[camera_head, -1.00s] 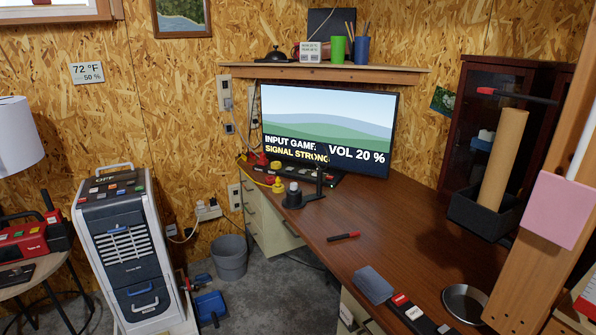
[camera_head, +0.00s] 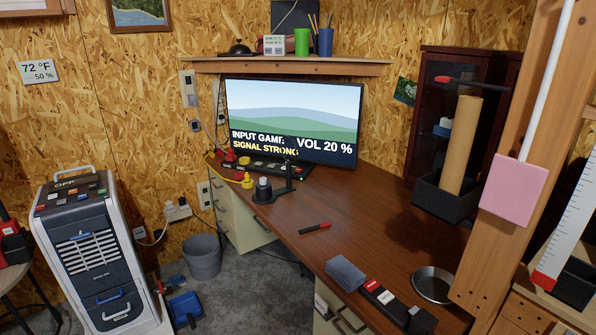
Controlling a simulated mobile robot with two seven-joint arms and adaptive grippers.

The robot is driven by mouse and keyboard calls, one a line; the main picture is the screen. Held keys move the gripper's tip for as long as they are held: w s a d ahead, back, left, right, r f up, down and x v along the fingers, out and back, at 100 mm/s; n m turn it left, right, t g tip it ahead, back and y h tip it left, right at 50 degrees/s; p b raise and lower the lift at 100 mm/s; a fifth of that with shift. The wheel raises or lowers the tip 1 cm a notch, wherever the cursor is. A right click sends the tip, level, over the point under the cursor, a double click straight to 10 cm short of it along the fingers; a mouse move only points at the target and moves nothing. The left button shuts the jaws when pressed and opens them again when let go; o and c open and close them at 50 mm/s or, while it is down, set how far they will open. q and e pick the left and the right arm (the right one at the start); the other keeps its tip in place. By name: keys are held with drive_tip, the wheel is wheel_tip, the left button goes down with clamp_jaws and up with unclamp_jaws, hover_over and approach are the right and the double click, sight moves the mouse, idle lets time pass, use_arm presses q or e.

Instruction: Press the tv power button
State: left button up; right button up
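The TV (camera_head: 292,112) stands on the far end of the brown desk (camera_head: 370,225), under a wooden shelf. Its screen is lit with a landscape picture and the words "INPUT GAME", "SIGNAL STRONG" and "VOL 20 %". A dark panel with several small buttons (camera_head: 268,164) lies at the foot of the screen, partly hidden by a black stand (camera_head: 268,191). I cannot tell which button is the power button. Neither of my grippers is in view.
A red-and-black marker (camera_head: 314,229), a grey block (camera_head: 345,271), a dark strip with buttons (camera_head: 384,297) and a round metal dish (camera_head: 433,285) lie on the desk. A wooden post (camera_head: 520,140) stands at right. A grey bin (camera_head: 202,257) and a white appliance (camera_head: 92,255) stand on the floor at left.

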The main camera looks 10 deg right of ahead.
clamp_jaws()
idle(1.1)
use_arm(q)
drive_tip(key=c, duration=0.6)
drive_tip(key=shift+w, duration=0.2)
